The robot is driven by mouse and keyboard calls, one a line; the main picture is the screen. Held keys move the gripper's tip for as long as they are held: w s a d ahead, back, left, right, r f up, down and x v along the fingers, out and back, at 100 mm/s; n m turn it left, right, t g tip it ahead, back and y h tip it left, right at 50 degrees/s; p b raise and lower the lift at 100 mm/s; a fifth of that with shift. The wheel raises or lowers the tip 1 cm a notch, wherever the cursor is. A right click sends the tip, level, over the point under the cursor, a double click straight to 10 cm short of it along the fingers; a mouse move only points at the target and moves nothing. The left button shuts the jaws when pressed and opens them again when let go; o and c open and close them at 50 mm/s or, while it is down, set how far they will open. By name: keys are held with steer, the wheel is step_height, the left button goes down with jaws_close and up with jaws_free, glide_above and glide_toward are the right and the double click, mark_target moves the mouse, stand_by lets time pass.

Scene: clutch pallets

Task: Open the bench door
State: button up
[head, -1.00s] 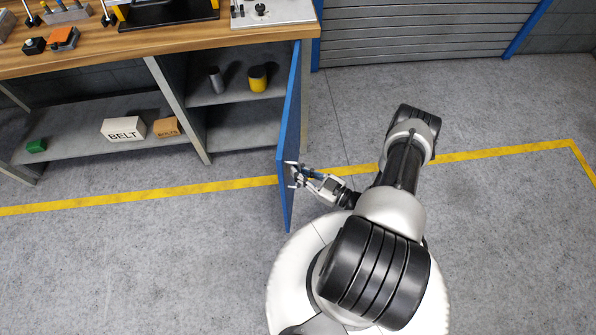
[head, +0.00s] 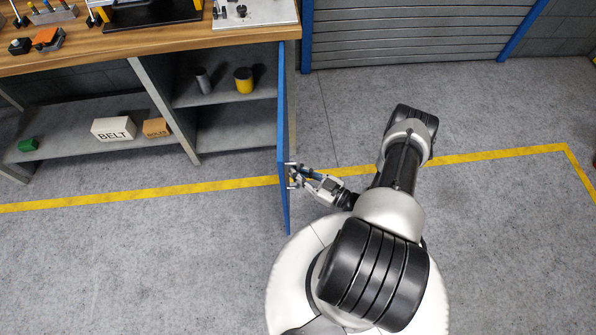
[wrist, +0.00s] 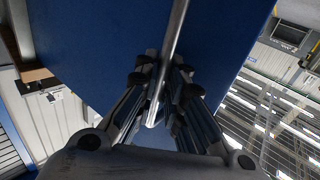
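The blue bench door (head: 283,130) stands swung out from the right end of the bench, seen almost edge-on in the head view. The cupboard behind it is open to view. My gripper (head: 294,176) is at the door's right-hand face, near its outer end. In the wrist view, the door's blue face (wrist: 95,45) fills the middle. A silver bar handle (wrist: 175,38) runs between the two fingers of my gripper (wrist: 164,72), which are closed in on it from both sides.
The wooden bench top (head: 150,45) holds tools and fixtures. The cupboard shelf (head: 220,93) carries a grey cylinder and a yellow cup (head: 243,80). A BELT box (head: 113,129) sits on the lower left shelf. A grey shutter (head: 400,35) stands behind. Floor left of the door is clear.

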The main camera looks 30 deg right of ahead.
steer(key=o, duration=0.4)
steer(key=shift+o, duration=0.2)
steer(key=v, duration=1.2)
